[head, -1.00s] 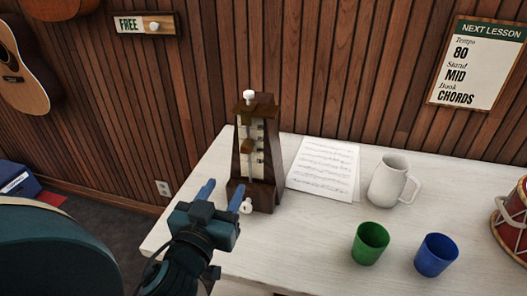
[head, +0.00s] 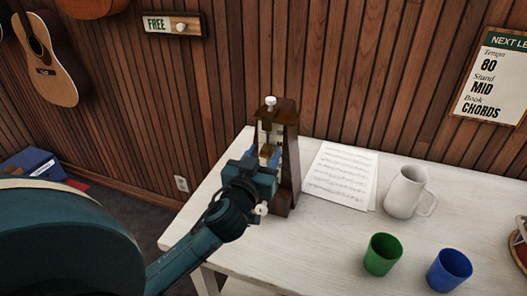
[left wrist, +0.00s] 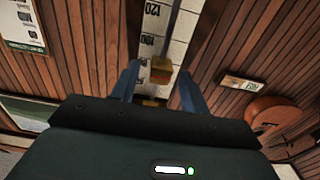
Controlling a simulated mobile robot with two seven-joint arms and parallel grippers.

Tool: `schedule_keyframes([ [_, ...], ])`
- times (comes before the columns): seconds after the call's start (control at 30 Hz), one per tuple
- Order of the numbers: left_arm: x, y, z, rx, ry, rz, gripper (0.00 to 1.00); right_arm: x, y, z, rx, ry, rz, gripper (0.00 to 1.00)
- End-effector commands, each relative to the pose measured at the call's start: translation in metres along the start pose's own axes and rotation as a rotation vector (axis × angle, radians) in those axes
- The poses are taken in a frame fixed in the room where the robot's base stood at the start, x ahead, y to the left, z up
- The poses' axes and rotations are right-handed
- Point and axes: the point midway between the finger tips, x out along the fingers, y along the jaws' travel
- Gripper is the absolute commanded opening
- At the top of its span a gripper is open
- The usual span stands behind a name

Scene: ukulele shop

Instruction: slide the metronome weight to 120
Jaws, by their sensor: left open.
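The dark wooden metronome (head: 286,165) stands upright on the white table. Its pale scale (left wrist: 178,35) fills the upper middle of the left wrist view, with the numbers upside down; 120 shows at the top edge. The small brass-brown weight (left wrist: 160,70) sits on the rod, past 100 on the side away from 120. My left gripper (head: 266,155) is in front of the metronome's face. In the left wrist view its open fingers (left wrist: 158,78) stand on either side of the weight, with gaps visible. My right gripper is out of view.
Sheet music (head: 340,175) lies right of the metronome. A white mug (head: 405,190), green cup (head: 382,254) and blue cup (head: 449,270) stand further right. A lesson sign (head: 490,78) on the wall reads tempo 80. A FREE sign (head: 158,24) hangs at the upper left.

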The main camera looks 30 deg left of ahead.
Motion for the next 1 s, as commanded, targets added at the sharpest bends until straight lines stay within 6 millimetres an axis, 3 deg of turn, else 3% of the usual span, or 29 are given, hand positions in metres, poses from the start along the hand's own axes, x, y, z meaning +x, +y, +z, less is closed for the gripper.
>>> schedule_keyframes([
  [0.37,0.0062,0.0001,0.0003,0.000,0.000,0.000,0.45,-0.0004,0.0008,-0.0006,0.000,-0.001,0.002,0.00],
  [0.9,0.0058,0.0002,0.0003,0.000,0.000,0.001,0.01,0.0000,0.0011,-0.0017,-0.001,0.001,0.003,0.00],
  [1.0,0.0058,0.0002,0.0003,0.000,0.000,0.001,0.00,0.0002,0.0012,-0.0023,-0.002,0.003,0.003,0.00],
])
